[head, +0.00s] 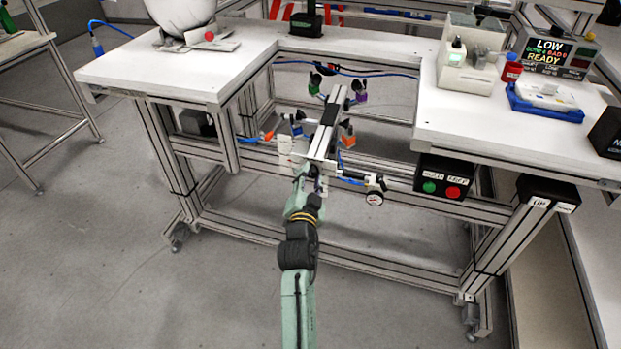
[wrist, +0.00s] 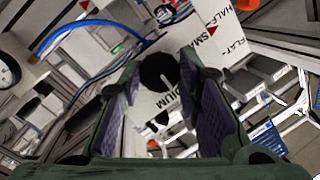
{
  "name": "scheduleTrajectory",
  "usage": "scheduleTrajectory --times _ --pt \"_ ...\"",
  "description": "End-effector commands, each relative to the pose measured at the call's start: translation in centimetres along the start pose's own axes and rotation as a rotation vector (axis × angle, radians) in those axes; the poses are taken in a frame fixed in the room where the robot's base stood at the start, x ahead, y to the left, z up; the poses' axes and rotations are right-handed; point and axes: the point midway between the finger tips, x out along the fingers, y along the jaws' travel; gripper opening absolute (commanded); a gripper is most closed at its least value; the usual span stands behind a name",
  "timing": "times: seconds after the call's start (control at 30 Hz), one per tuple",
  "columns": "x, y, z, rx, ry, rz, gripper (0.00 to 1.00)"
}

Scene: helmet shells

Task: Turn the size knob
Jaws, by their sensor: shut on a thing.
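The size knob (wrist: 157,71) is a black round knob with a short white mark, on a white plate (wrist: 205,45) in the wrist view. Parts of the words "SMALL" and "MEDIUM" show on the plate, the latter partly hidden by a finger. My gripper (wrist: 157,85) has a finger on each side of the knob and is shut on it. In the head view my gripper (head: 316,186) is at the near end of the fixture (head: 326,128), between the two table wings. The knob is hidden there by my arm.
A gauge (head: 375,198) and blue hose are right of my gripper. A button box (head: 444,182) with green and red buttons hangs under the right table wing (head: 470,135). A white helmet shell (head: 180,12) stands at the back left. The floor in front is clear.

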Motion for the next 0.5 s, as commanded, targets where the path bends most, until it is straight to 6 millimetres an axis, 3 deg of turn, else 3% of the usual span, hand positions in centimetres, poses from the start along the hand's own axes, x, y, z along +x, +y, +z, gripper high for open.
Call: scheduleTrajectory --times 0.5 --pt "0.05 -0.32 0.26 -0.328 0.002 0.105 0.03"
